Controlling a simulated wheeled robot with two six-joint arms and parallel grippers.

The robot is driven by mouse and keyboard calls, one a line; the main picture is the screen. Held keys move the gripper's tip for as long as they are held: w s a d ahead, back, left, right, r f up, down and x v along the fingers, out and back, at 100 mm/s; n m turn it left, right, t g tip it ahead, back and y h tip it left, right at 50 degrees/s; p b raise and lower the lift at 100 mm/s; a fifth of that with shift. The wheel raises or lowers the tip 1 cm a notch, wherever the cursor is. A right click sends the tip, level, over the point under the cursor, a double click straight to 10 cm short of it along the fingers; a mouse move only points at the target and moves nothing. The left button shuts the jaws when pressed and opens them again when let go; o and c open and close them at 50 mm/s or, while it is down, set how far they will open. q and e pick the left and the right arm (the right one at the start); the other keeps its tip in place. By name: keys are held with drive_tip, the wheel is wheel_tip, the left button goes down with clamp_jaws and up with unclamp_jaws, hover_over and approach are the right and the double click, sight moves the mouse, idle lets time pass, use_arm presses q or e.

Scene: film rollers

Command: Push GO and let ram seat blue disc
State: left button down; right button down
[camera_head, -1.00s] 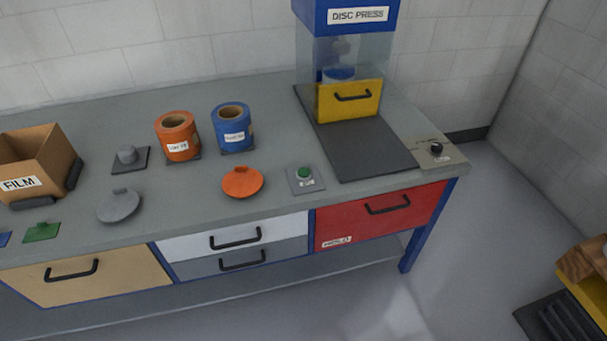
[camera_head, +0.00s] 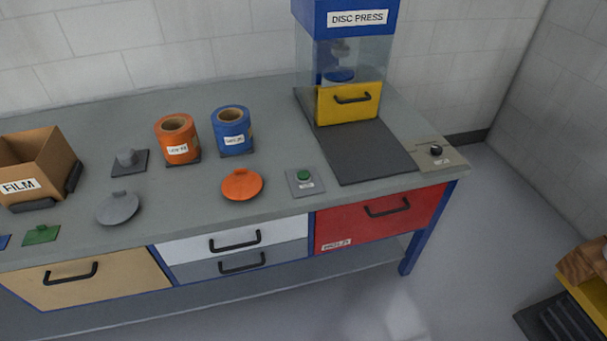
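The disc press (camera_head: 345,18) stands at the back right of the bench, with clear walls and a yellow front door with a black handle (camera_head: 348,103), which is closed. Through the clear wall a blue disc-like piece (camera_head: 339,75) shows under a grey ram part; the door hides what is below. The green GO button (camera_head: 303,175) sits on a grey plate at the bench's front, left of the press's dark mat. Its label is too small to read. Neither of my grippers is in view.
An orange roll (camera_head: 177,140) and a blue roll (camera_head: 231,131) stand left of the press. An orange disc (camera_head: 242,184) and a grey disc (camera_head: 118,208) lie in front. A FILM box (camera_head: 35,165) is at left. A black knob (camera_head: 436,150) is at right.

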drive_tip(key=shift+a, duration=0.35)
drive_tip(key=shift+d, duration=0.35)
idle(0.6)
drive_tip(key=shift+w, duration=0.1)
